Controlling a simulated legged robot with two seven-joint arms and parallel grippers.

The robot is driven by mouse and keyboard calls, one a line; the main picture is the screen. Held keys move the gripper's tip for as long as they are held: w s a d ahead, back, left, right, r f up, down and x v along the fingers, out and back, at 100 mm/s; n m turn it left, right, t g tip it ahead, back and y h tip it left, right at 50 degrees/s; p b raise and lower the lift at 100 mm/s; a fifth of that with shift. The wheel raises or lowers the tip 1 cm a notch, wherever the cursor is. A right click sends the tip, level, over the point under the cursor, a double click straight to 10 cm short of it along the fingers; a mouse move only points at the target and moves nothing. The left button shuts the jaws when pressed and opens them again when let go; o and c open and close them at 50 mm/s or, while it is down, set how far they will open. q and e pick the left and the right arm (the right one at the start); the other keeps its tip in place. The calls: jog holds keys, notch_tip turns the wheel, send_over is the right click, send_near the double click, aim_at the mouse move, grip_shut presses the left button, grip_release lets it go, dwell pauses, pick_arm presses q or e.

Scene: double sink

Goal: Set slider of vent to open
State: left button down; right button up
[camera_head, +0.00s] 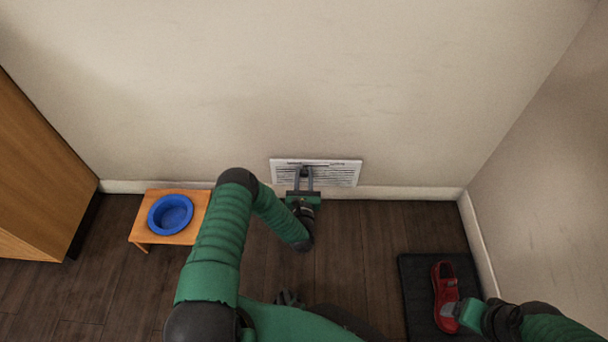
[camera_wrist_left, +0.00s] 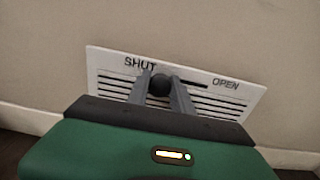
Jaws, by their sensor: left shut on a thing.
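A white slatted vent (camera_head: 340,173) sits low on the wall, just above the baseboard. In the left wrist view the vent (camera_wrist_left: 108,82) is marked SHUT on the left and OPEN on the right, with a dark slot between. The slider's round dark knob (camera_wrist_left: 159,85) is toward the SHUT end of the slot. My left gripper (camera_head: 304,172) reaches the vent, and its two fingers are shut on the knob; the gripper also shows in the left wrist view (camera_wrist_left: 162,84). My right gripper (camera_head: 457,312) is over a red shoe at the lower right; its fingers are too unclear to judge.
A blue bowl (camera_head: 170,214) sits on a small wooden stand (camera_head: 140,228) left of the vent. A wooden cabinet (camera_head: 40,180) stands at the far left. The red shoe (camera_head: 445,285) lies on a dark mat (camera_head: 420,270).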

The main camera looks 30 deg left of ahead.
dwell(0.8)
pick_arm(q)
jog(key=w+d+b, duration=0.1)
jog(key=w+d, duration=0.3)
jog(key=d, duration=0.3)
jog(key=shift+w+d, duration=0.15)
jog(key=shift+d, duration=0.05)
pick_arm(e)
jog(key=shift+f, duration=0.75)
pick_arm(q)
jog(key=c, duration=1.1)
grip_release()
jog(key=shift+f+b, duration=0.1)
jog(key=shift+b, duration=0.2)
pick_arm(e)
jog(key=shift+f, duration=0.1)
